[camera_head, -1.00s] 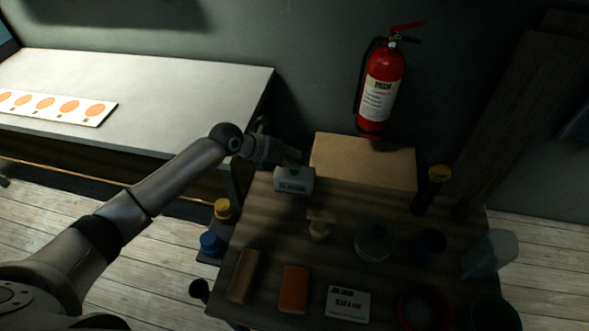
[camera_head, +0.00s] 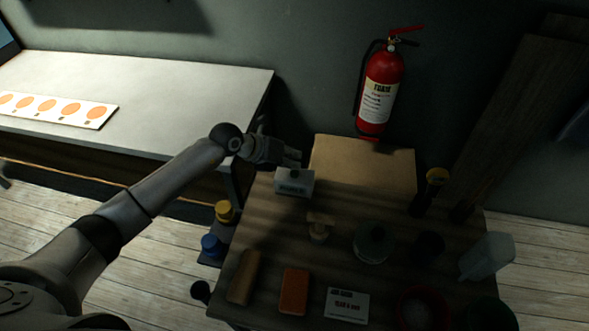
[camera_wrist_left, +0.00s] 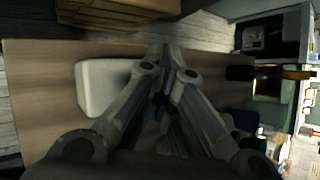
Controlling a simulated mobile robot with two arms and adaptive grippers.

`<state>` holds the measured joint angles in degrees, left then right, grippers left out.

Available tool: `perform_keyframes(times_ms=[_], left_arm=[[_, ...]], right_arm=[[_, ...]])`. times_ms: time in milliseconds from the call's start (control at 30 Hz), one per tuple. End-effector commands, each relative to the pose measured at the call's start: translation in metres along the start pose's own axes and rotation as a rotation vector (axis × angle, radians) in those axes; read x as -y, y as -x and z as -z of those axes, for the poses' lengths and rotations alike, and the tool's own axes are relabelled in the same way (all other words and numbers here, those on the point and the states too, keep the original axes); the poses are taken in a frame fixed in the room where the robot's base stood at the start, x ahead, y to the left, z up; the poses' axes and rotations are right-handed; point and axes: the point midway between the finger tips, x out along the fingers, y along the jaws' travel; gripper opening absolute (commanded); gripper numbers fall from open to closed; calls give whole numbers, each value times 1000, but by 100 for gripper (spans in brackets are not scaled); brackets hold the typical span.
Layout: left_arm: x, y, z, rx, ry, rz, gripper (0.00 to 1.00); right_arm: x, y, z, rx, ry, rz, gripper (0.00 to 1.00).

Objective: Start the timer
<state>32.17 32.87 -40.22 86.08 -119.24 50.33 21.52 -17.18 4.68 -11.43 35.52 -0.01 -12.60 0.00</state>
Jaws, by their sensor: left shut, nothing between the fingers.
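The timer appears to be the small pale box (camera_head: 293,184) with a dark label on its front, at the back left of the dark wooden table (camera_head: 275,225). In the head view my left gripper (camera_head: 293,160) is just behind and above the box, close to its top. In the left wrist view the gripper (camera_wrist_left: 168,70) is shut and empty, its fingers together, with the pale box (camera_wrist_left: 97,88) beside them and partly hidden. Whether the fingertips touch the box cannot be told. My right gripper is not in view.
A cardboard box (camera_head: 362,163) stands at the table's back. An orange block (camera_head: 294,291), a brown block (camera_head: 243,277), a printed card (camera_head: 347,304), a round jar (camera_head: 372,243) and a clear jug (camera_head: 487,256) fill the table. A fire extinguisher (camera_head: 380,90) hangs on the wall.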

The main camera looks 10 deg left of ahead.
Motion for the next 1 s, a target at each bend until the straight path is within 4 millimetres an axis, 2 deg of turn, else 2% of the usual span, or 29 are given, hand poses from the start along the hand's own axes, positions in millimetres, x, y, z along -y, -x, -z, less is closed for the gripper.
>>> perform_keyframes(times_ms=[367,833,1000], left_arm=[[2,2,-2,1,0,0,0],[24,33,-25,1,-1,0,0],[26,37,-27,0,0,0,0]], right_arm=[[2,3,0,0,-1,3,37],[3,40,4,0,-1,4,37],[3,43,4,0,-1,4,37]])
